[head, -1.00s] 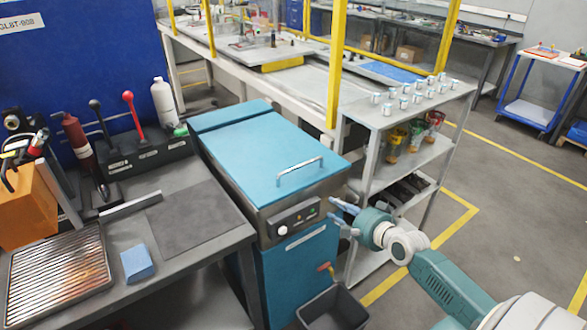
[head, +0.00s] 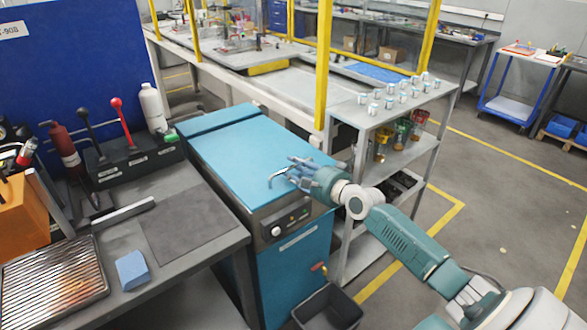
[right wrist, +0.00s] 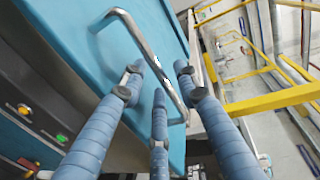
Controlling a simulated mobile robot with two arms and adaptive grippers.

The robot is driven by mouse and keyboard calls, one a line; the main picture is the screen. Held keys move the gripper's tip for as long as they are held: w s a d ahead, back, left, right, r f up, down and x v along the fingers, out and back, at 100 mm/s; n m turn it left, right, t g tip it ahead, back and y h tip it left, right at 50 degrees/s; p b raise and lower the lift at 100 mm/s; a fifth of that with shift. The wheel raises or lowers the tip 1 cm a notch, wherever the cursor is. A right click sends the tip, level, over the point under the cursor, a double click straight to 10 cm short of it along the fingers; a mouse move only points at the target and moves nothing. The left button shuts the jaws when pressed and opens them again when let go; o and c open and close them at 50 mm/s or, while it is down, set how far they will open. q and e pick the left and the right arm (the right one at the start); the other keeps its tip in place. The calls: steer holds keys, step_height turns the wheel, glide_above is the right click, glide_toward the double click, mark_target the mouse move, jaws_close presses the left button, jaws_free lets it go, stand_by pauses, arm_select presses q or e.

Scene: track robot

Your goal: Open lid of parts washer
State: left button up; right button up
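The parts washer is a teal box beside the left workbench. Its flat teal lid (head: 235,150) lies shut. A metal bar handle (head: 274,180) sits near the lid's front edge, partly hidden by my right gripper. My right gripper (head: 291,174) is over the handle. In the right wrist view, the handle (right wrist: 145,45) runs between the blue fingers of the open right gripper (right wrist: 158,84), with fingers on both sides. I cannot tell whether any finger touches it. The lid also shows there (right wrist: 75,35). My left gripper is not in view.
A control panel (head: 288,222) is on the washer's front, with a dark bin (head: 327,308) below. A grey shelf (head: 390,100) with small cans stands close on the right. The left workbench (head: 190,222) holds a grill tray and a blue sponge. A yellow post (head: 322,75) rises behind.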

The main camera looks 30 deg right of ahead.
steer(key=shift+w, duration=0.5)
jaws_close()
